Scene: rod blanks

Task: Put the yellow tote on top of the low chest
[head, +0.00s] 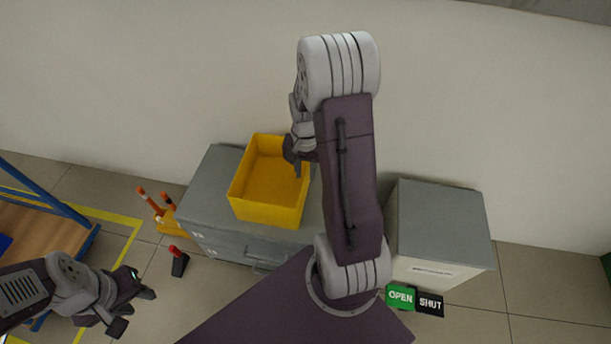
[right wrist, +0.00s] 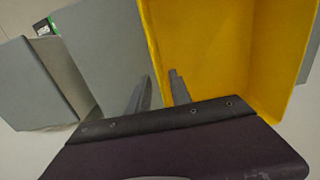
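The yellow tote (head: 268,211) is an open, empty-looking box. It rests upright on top of a low grey chest (head: 205,200) with a handle on its front, in the head view. The tote (right wrist: 215,50) also shows in the right wrist view. My right gripper (head: 299,172) is at the tote's right wall. In the right wrist view its fingers (right wrist: 159,85) are apart, one on each side of that wall, with gaps visible. My left gripper (head: 133,310) is open and empty at the lower left, well away from the tote.
A second grey box (head: 437,220) with a pale front stands to the right, with a green OPEN and black SHUT sign (head: 414,300) by it. Orange-handled items (head: 158,210) and a red-topped black object (head: 178,262) are left of the chest. A blue-framed wooden rack (head: 45,230) is far left.

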